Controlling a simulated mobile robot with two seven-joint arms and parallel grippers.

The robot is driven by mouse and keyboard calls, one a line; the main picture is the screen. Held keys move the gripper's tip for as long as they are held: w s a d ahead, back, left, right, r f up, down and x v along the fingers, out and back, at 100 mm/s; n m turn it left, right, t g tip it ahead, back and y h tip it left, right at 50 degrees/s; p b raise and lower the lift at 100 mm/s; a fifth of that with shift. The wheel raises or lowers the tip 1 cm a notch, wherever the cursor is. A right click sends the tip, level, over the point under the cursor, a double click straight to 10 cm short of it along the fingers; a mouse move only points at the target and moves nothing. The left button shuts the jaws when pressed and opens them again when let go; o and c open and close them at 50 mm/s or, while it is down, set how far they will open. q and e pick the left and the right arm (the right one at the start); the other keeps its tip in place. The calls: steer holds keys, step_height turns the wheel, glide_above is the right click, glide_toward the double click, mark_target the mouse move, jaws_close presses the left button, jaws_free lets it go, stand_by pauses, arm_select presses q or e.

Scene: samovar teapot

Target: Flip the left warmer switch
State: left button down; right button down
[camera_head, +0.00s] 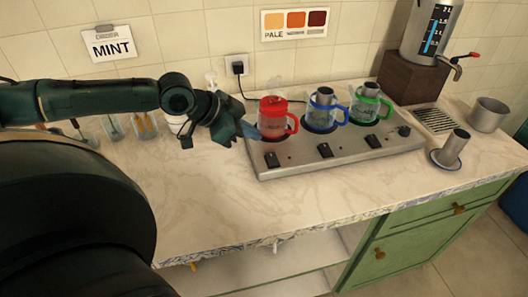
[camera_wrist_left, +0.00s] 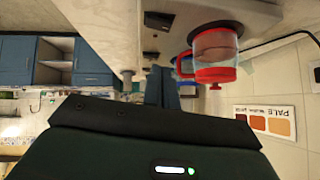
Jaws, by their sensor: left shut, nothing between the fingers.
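The warmer (camera_head: 330,159) is a grey metal slab on the counter with three dark rocker switches along its front. The left warmer switch (camera_head: 271,159) is in front of the red-lidded glass pot (camera_head: 273,121). In the left wrist view, which is upside down, a dark switch (camera_wrist_left: 158,20) shows near the red pot (camera_wrist_left: 216,45). My left gripper (camera_head: 249,131) is shut and empty, just left of the red pot, above and behind the left switch and apart from it. Its blue-grey fingers show in the wrist view (camera_wrist_left: 162,86). My right gripper is not in view.
A blue-handled pot (camera_head: 322,114) and a green-handled pot (camera_head: 367,105) stand on the warmer. Small glass jars (camera_head: 113,127) stand behind my left arm. A samovar (camera_head: 430,35) and a metal cup (camera_head: 453,147) are at right. The counter front (camera_head: 215,205) is clear.

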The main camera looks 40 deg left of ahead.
mark_target(275, 155)
arm_select(q)
steer(key=x, duration=0.4)
steer(key=shift+w+d+f, duration=0.1)
steer(key=shift+w+f, duration=0.05)
steer(key=shift+w, duration=0.1)
steer(key=f, duration=0.3)
steer(key=shift+w+f, duration=0.2)
steer(key=shift+w, duration=0.05)
steer(key=shift+a+f, duration=0.2)
steer(key=shift+f, duration=0.3)
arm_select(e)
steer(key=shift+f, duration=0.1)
